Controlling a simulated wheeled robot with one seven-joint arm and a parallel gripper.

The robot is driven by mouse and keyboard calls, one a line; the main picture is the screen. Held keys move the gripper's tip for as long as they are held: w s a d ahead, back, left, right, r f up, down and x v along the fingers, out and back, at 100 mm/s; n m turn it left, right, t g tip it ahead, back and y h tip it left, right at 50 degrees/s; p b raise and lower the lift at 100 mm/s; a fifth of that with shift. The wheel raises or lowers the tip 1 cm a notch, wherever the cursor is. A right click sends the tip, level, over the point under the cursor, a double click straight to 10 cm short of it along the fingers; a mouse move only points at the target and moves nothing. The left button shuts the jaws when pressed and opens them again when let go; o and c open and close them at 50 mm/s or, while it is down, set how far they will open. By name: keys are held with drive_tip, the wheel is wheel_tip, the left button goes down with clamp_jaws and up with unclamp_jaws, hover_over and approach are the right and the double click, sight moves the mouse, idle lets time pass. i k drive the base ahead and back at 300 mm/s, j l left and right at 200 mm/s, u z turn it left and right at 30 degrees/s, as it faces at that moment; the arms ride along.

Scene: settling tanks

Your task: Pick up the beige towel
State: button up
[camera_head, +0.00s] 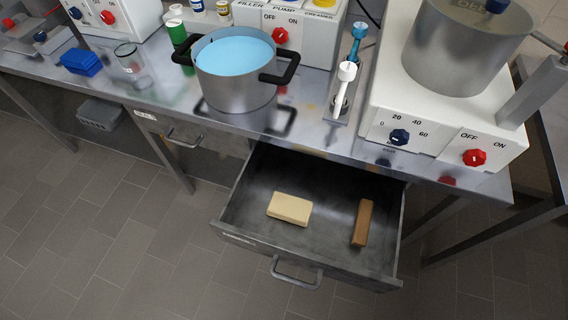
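A beige, flat rectangular piece (289,208), which looks like the folded beige towel, lies in an open drawer (240,212) under the metal table. It rests flat on the drawer's floor, left of the middle and near the front wall. Nothing covers it. My gripper is not in view.
A brown wooden block (362,222) lies in the drawer's right part, apart from the beige piece. The drawer's front has a handle (297,273). Above, a pot of blue liquid (237,89) stands near the table edge. The tiled floor (120,250) before the drawer is clear.

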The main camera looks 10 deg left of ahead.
sight(289, 208)
drive_tip(key=k+l+u, duration=0.2)
drive_tip(key=u, duration=0.2)
drive_tip(key=k+l+u, duration=0.2)
drive_tip(key=u, duration=0.2)
